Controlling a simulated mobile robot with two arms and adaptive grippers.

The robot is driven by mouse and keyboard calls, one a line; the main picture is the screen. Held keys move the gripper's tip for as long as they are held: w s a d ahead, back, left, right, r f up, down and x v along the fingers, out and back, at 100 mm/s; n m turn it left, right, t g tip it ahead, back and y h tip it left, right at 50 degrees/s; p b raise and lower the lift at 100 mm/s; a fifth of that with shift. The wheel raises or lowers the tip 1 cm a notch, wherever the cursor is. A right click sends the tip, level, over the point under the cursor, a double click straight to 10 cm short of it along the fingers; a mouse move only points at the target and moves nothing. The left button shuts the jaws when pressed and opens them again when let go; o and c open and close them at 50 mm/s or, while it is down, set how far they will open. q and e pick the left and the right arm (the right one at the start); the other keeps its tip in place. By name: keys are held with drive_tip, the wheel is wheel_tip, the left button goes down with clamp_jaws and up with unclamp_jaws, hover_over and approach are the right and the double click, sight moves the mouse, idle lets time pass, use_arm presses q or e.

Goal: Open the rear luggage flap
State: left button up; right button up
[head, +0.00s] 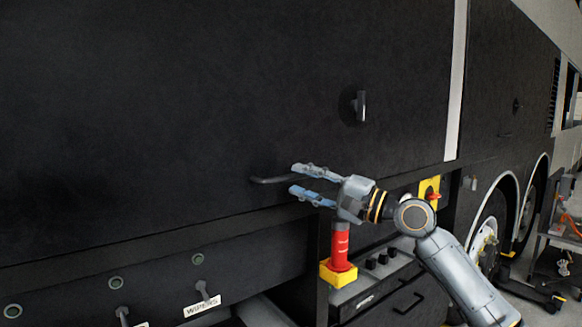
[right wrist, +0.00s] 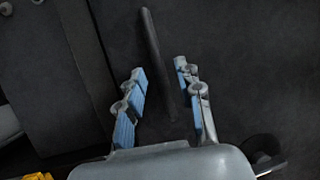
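The luggage flap (head: 150,110) is a large dark panel on the coach's side, and it looks shut. A dark bar handle (head: 268,181) is near its lower edge. A round black latch with a light grip (head: 360,106) sits higher up to the right. My right gripper (head: 298,180) is open at the handle's right end. In the right wrist view, the handle (right wrist: 150,40) runs in between the two blue-padded fingers of the gripper (right wrist: 160,74), with gaps showing on both sides. Whether it is fully at finger depth I cannot tell. My left gripper is not in view.
Below stand a red cylinder in a yellow holder (head: 339,274) and a dark drawer cabinet (head: 385,300). Coach wheels (head: 487,243) and a cart are to the right.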

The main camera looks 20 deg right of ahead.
sight(294, 179)
drive_tip(key=shift+p+x, duration=0.4)
drive_tip(key=shift+x, duration=1.3)
drive_tip(key=shift+f, duration=0.1)
clamp_jaws()
